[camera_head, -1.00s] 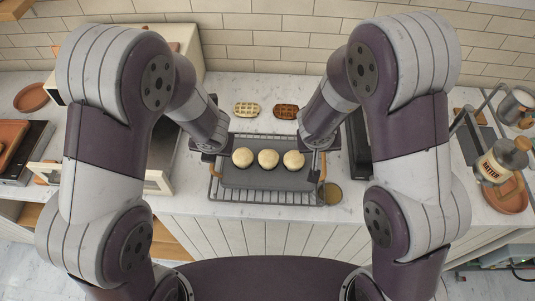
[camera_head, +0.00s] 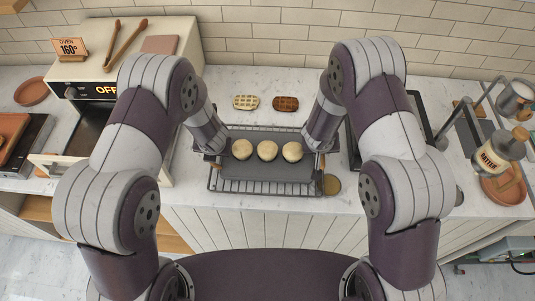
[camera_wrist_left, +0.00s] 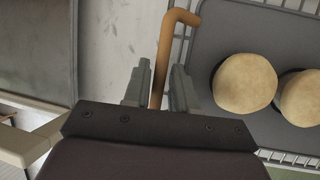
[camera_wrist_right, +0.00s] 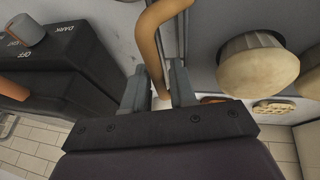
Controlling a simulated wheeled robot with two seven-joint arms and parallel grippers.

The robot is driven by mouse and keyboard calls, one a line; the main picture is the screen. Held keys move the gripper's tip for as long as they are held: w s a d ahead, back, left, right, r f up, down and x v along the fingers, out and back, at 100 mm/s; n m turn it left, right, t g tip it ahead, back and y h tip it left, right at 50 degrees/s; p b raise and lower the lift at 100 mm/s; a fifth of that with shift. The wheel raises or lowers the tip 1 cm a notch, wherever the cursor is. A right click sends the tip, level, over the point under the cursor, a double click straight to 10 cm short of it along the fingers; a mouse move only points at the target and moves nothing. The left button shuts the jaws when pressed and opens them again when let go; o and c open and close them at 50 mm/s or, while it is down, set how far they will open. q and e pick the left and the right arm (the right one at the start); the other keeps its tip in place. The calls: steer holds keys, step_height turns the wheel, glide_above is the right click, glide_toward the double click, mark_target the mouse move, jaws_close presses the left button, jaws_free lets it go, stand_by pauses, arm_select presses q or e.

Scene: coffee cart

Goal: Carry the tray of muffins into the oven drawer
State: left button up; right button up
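The dark grey tray (camera_head: 265,172) carries three pale muffins (camera_head: 267,150) in a row and sits over a wire rack (camera_head: 265,187) on the counter. It has an orange-brown handle at each end. My left gripper (camera_wrist_left: 160,85) is shut on the left handle (camera_wrist_left: 178,16), which passes between its fingers. My right gripper (camera_wrist_right: 158,85) is shut on the right handle (camera_wrist_right: 152,35). The cream oven (camera_head: 130,72) stands at the left with its display reading OFF. Its cream-fronted drawer (camera_head: 50,163) is pulled out toward me, partly hidden by my left arm.
Two waffles (camera_head: 246,102) lie behind the tray. A small round cup (camera_head: 331,184) stands close to the rack's right front corner. A black appliance (camera_wrist_right: 70,60) is right of the tray. A batter jar (camera_head: 497,155) stands farther right. Tongs (camera_head: 125,42) lie on the oven.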

arm_select(q)
steer(key=shift+w+f, duration=0.1)
steer(key=shift+f, duration=0.2)
arm_select(e)
steer(key=shift+w+f, duration=0.1)
steer(key=shift+f, duration=0.2)
steer(key=shift+d, duration=0.1)
arm_select(q)
jaws_close()
arm_select(e)
jaws_close()
